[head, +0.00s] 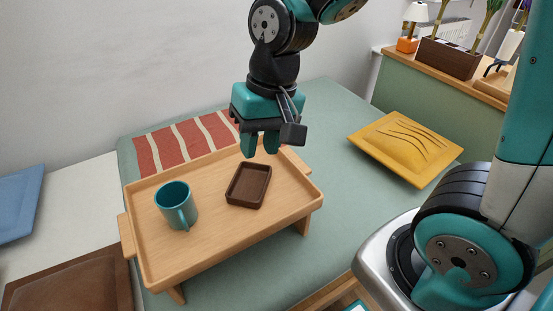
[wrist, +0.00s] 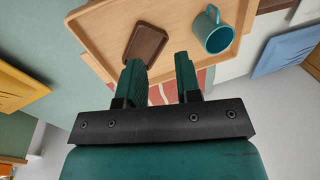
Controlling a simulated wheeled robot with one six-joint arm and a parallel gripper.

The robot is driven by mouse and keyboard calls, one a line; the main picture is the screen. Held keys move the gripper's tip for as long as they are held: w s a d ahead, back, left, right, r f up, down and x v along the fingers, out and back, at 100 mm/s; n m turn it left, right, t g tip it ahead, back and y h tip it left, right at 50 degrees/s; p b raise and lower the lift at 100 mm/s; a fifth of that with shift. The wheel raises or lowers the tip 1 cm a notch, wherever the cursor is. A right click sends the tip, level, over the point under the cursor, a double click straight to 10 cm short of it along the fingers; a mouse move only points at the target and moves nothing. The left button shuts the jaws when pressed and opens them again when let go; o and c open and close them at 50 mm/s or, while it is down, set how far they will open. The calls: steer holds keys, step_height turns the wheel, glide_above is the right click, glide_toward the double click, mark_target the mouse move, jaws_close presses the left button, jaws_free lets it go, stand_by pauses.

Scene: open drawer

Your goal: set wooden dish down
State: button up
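The wooden dish (head: 248,186) is a small dark brown rectangular dish with a raised rim. It rests on the light wooden bed tray (head: 160,270), right of the teal mug (head: 176,207). In the wrist view the dish (wrist: 145,44) lies beyond my fingertips, partly covered by one finger, and the mug (wrist: 212,31) stands to its right. My gripper (head: 260,152) is above the tray's back edge, behind the dish and apart from it. In the wrist view my gripper (wrist: 160,68) has its two fingers spread with nothing between them.
The tray stands on a green bed or bench with a red striped cloth (head: 180,145) behind it. A yellow cushion (head: 405,148) lies to the right, a brown cushion (head: 72,285) at front left. A wooden-topped cabinet (head: 440,105) with a planter stands at back right.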

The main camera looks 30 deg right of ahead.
steer(key=s+a+r+n+y, duration=0.1)
steer(key=s+r+n, duration=0.4)
steer(key=s, duration=0.5)
steer(key=a+n, duration=0.1)
steer(key=n, duration=0.1)
steer(key=shift+s+a+n+y, duration=0.25)
steer(key=shift+a+n+y, duration=0.05)
steer(key=shift+a+n, duration=0.1)
steer(key=shift+r, duration=0.1)
step_height(320, 180, up, 13)
steer(key=p, duration=1.3)
steer(key=shift+r, duration=0.15)
steer(key=shift+d, duration=0.1)
